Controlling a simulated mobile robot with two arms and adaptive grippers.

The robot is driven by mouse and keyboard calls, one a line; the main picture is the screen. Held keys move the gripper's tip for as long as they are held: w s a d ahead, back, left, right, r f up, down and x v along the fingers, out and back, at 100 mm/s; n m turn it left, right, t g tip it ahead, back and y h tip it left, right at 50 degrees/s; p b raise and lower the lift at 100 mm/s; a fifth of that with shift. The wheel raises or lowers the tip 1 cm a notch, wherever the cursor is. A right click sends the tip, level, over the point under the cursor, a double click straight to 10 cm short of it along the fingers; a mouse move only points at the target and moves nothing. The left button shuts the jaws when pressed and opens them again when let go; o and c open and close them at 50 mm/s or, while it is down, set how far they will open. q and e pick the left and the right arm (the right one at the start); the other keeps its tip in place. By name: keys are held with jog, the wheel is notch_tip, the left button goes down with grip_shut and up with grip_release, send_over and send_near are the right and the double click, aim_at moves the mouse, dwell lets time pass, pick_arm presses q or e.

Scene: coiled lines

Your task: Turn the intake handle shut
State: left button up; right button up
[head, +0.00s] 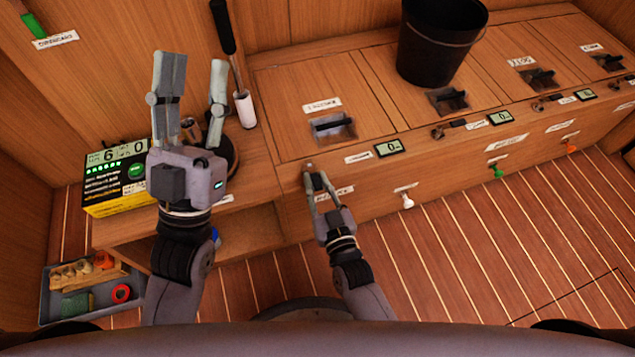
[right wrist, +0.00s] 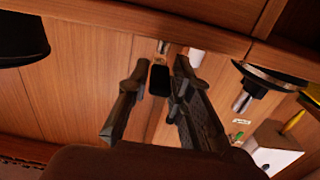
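No label is clear enough to read, so I cannot tell which handle is the intake one. A green handle (head: 34,26) sits on the left wall above a white label (head: 55,40). Small white (head: 407,201), green (head: 497,171) and orange (head: 570,146) handles stick out of the locker front. My left gripper (head: 193,82) is open and empty, raised in front of the back wall. My right gripper (head: 317,180) is open by the locker's front left corner. In the right wrist view a black piece (right wrist: 159,80) shows between its fingers (right wrist: 160,66); contact is unclear.
A black bucket (head: 440,48) stands on the locker top (head: 385,85). A yellow-and-black box (head: 115,180) stands on the left shelf beside my left gripper. A grey tray (head: 47,310) with items lies on the floor at lower left. The planked floor (head: 450,260) at right is clear.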

grip_shut()
dwell(0.3)
